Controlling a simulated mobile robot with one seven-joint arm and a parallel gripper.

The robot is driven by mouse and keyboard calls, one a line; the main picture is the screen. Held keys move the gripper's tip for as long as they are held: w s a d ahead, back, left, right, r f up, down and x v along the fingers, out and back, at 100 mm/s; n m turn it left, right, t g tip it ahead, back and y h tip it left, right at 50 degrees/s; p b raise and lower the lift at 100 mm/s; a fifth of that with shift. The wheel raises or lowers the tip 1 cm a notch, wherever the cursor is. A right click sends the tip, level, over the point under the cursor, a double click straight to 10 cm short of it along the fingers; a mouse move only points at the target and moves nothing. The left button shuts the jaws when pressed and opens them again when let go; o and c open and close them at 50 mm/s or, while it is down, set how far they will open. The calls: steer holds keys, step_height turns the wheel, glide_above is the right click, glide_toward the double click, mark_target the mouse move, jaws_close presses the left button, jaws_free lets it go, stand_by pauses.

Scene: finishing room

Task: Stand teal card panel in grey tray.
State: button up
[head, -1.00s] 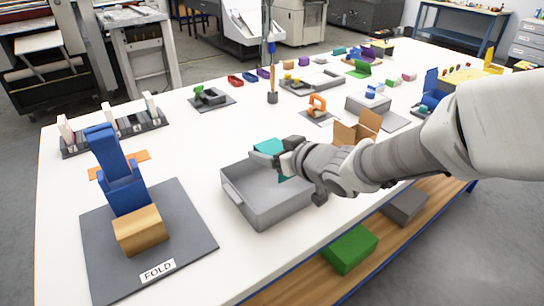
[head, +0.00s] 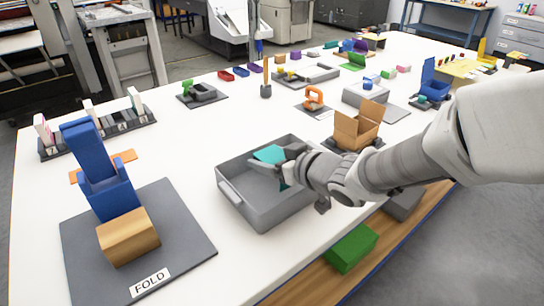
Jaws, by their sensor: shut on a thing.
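The grey tray (head: 264,214) is an open, deep box on the white table, with a handle on its left side. The teal card panel (head: 271,154) shows in the right part of the tray's opening, tilted, its top edge near rim height. My gripper (head: 284,168) is shut on the panel and reaches over the tray from the right. The gripper hides part of the panel. I cannot tell whether the panel's lower edge touches the tray floor.
A dark mat marked FOLD (head: 190,250) with a blue stand (head: 100,170) and a tan block (head: 128,238) lies left of the tray. An open cardboard box (head: 352,131) stands behind my arm. The table's front edge runs close by the tray.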

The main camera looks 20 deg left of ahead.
steer(key=shift+f+b, duration=0.35)
steer(key=shift+f, duration=0.15)
steer(key=shift+f, duration=0.1)
steer(key=o, duration=1.2)
